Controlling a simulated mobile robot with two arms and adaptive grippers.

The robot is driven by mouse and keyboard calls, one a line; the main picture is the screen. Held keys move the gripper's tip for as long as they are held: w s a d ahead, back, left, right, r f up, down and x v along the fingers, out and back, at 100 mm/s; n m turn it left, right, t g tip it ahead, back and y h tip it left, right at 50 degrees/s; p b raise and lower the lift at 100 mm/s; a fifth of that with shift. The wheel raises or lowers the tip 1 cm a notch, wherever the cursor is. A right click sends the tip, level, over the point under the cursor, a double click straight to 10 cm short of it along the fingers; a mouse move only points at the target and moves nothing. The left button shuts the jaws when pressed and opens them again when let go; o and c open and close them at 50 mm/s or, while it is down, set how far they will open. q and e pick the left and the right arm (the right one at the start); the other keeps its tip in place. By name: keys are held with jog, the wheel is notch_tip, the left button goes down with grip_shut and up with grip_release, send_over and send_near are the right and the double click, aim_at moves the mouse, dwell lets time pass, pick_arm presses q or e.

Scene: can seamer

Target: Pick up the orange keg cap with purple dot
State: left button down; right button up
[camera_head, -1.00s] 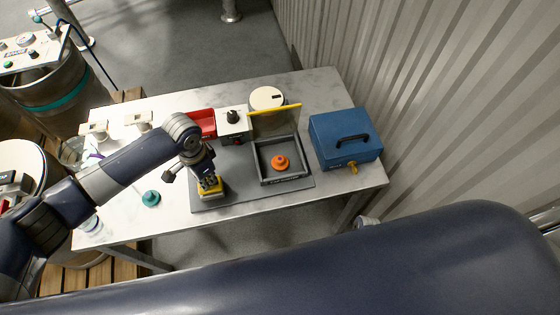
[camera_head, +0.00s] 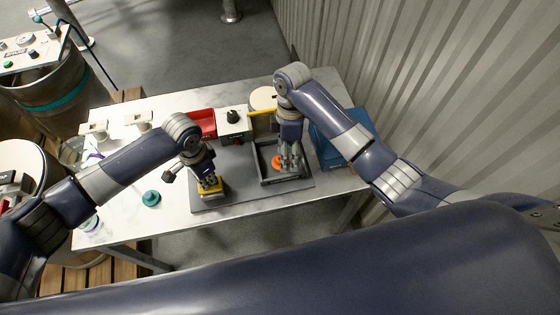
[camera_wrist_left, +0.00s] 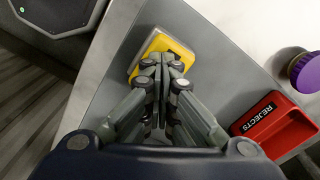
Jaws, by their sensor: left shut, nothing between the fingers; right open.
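The orange keg cap (camera_head: 277,161) lies in the dark square tray (camera_head: 283,181), partly covered by my right gripper in the head view. I cannot make out a purple dot on it. My right gripper (camera_head: 289,168) is open, pointing down over the tray beside and in front of the cap; contact cannot be told. My left gripper (camera_head: 211,188) is shut and empty, just above a yellow-topped block (camera_head: 204,206) on the grey mat. The left wrist view shows the closed fingers (camera_wrist_left: 163,62) over that yellow block (camera_wrist_left: 184,57).
The red rejects bin (camera_head: 203,123) and a white control box (camera_head: 233,124) stand behind. My right arm partly hides the blue case (camera_head: 330,152). A teal cap (camera_head: 151,198) lies at left. A purple-topped object (camera_wrist_left: 307,72) shows in the left wrist view.

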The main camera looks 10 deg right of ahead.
jog(key=w+a+r+n+t, duration=0.2)
jog(key=w+r, duration=0.2)
send_over(279, 158)
jog(key=shift+h, duration=0.4)
notch_tip(279, 158, down, 7)
jog(key=shift+r, duration=0.1)
jog(key=shift+s+d+f, duration=0.1)
jog(key=shift+s+f, duration=0.05)
jog(key=shift+f, duration=2.45)
jog(key=c, duration=1)
